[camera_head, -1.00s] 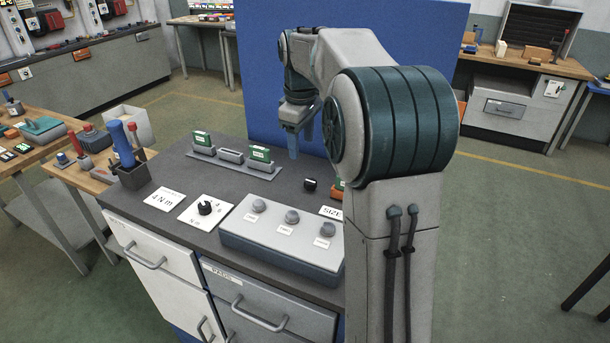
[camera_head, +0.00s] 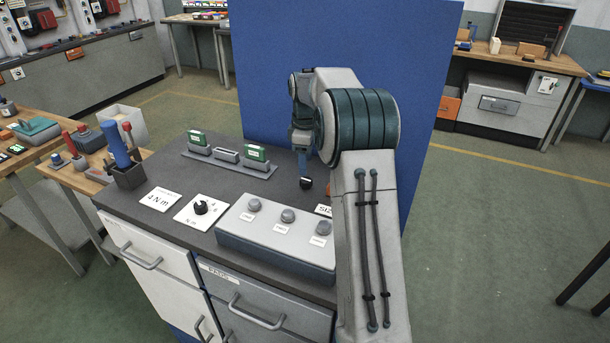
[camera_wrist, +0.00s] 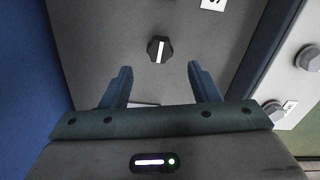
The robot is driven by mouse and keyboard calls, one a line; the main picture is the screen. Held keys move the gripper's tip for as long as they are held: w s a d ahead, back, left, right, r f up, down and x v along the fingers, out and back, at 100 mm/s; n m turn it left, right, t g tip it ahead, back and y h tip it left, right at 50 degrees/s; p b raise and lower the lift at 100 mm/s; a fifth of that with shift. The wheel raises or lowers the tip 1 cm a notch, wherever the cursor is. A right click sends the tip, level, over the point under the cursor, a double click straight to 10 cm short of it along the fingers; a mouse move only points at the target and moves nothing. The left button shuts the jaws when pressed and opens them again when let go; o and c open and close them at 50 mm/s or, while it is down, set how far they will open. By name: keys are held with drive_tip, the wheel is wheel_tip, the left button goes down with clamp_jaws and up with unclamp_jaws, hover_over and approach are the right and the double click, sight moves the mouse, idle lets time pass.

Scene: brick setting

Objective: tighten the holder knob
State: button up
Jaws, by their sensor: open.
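The black knob (camera_head: 306,184) is on the dark grey bench top, right of the rail of green-topped parts. In the wrist view the knob (camera_wrist: 159,49) has a white pointer line running nearly up and down. My gripper (camera_head: 303,166) points down just above the knob in the head view. In the wrist view my gripper (camera_wrist: 160,72) is open. Its two blue fingers stand apart on the left and right, with the knob between their lines, ahead of the tips. Nothing is held.
A grey box (camera_head: 272,255) with three grey knobs stands in front of my gripper. A black dial (camera_head: 201,207) sits on a white card beside a "4 N m" card (camera_head: 160,199). A tall blue panel (camera_head: 340,40) rises behind. A tool cup (camera_head: 129,176) stands at the left.

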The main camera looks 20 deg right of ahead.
sight(305, 180)
wheel_tip(305, 180, down, 6)
drive_tip(key=shift+f+p, duration=0.1)
drive_tip(key=shift+p, duration=0.35)
drive_tip(key=c, duration=1)
